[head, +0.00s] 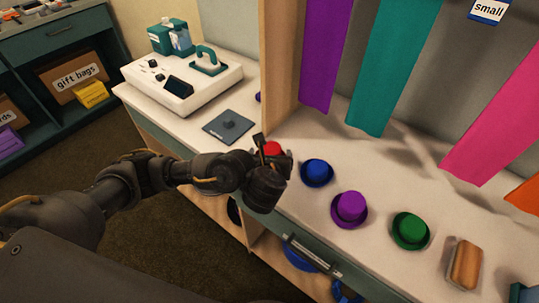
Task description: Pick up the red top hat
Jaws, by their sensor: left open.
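The red top hat (273,148) stands on the counter at the left end of a row of hats. Only its red crown shows; my left gripper hides its lower part. My left gripper (268,150) is open and right at the hat, with a dark finger beside the crown. Whether the fingers touch the hat cannot be told. My right gripper is not in view.
A blue hat (317,171), a purple hat (350,207) and a green hat (411,229) stand to the right, then a wooden brush-like block (465,264). A wooden divider (281,70) rises behind the gripper. A dark pad (229,126) and white machine (185,80) lie left.

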